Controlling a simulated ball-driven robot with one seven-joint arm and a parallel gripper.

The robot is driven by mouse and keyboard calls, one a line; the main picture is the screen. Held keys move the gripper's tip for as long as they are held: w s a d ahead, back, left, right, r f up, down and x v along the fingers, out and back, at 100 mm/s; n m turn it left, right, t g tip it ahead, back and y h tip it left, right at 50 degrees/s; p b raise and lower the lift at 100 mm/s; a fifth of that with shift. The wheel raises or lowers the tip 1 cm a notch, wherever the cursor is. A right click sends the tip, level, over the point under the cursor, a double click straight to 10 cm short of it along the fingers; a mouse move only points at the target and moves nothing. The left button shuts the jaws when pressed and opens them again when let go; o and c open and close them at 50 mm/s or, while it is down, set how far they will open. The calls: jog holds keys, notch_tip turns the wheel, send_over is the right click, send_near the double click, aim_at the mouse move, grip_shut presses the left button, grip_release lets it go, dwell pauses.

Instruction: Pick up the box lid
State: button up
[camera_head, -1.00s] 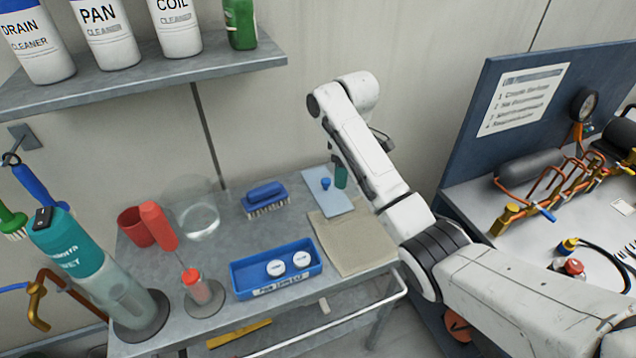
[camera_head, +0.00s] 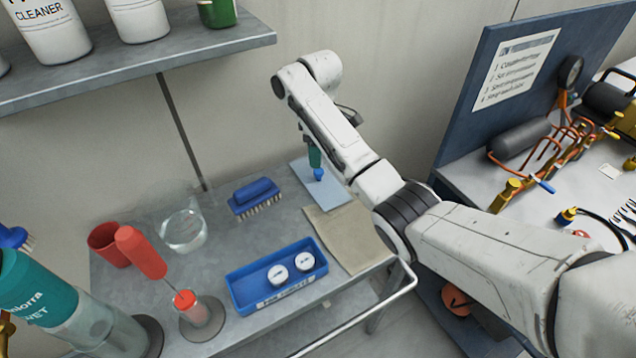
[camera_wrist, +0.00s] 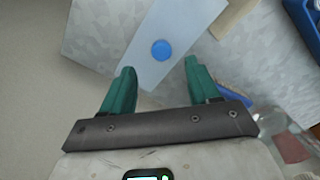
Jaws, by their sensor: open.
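The box lid (camera_head: 331,194) is a flat, light blue panel with a round blue knob (camera_head: 319,174), lying at the back right of the grey table. In the wrist view the lid (camera_wrist: 186,26) runs up through the middle, and its knob (camera_wrist: 161,50) shows between and just beyond my fingertips. My gripper (camera_head: 315,158) has green fingers and points down over the knob. In the wrist view my gripper (camera_wrist: 160,66) is open and empty, with a finger on each side of the knob. I cannot tell the exact height left between fingertips and knob.
A tan cloth (camera_head: 350,238) lies beside the lid. A blue brush (camera_head: 254,195) and a blue tray (camera_head: 248,289) with two white round pieces stand to the left. A glass beaker (camera_head: 184,230) is farther left. The wall is close behind.

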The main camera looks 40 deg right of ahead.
aim_at(319, 177)
jog(key=shift+s+f+p, duration=0.1)
jog(key=shift+f+p, duration=0.45)
jog(key=shift+f, duration=2.35)
grip_shut()
